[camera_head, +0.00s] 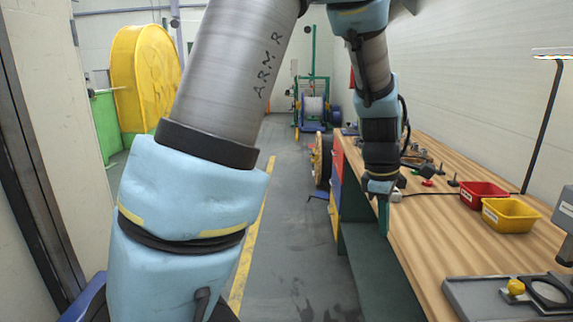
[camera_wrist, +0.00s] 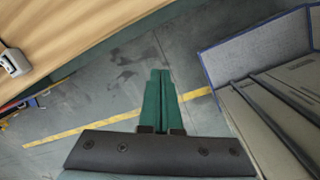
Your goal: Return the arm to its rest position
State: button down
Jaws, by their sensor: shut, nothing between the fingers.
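My gripper (camera_head: 383,217) hangs pointing down at the near left edge of the wooden workbench (camera_head: 440,240) in the head view. Its green fingers are together with nothing between them. In the wrist view the shut fingers (camera_wrist: 158,100) show above the grey floor, with a dark bracket across the bottom. My arm is bent, with its large blue and grey links filling the left and top of the head view.
A red bin (camera_head: 483,194) and a yellow bin (camera_head: 511,215) stand on the bench beside a lamp (camera_head: 547,110). A yellow reel (camera_head: 145,75) stands far left. A yellow line (camera_head: 245,262) runs along the clear floor aisle. The bench edge (camera_wrist: 85,60) shows in the wrist view.

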jog(key=s+a+m+t+y, duration=0.1)
jog(key=a+m, duration=1.1)
jog(key=a, duration=1.7)
jog(key=shift+s+f+y, duration=0.4)
jog(key=shift+s, duration=0.4)
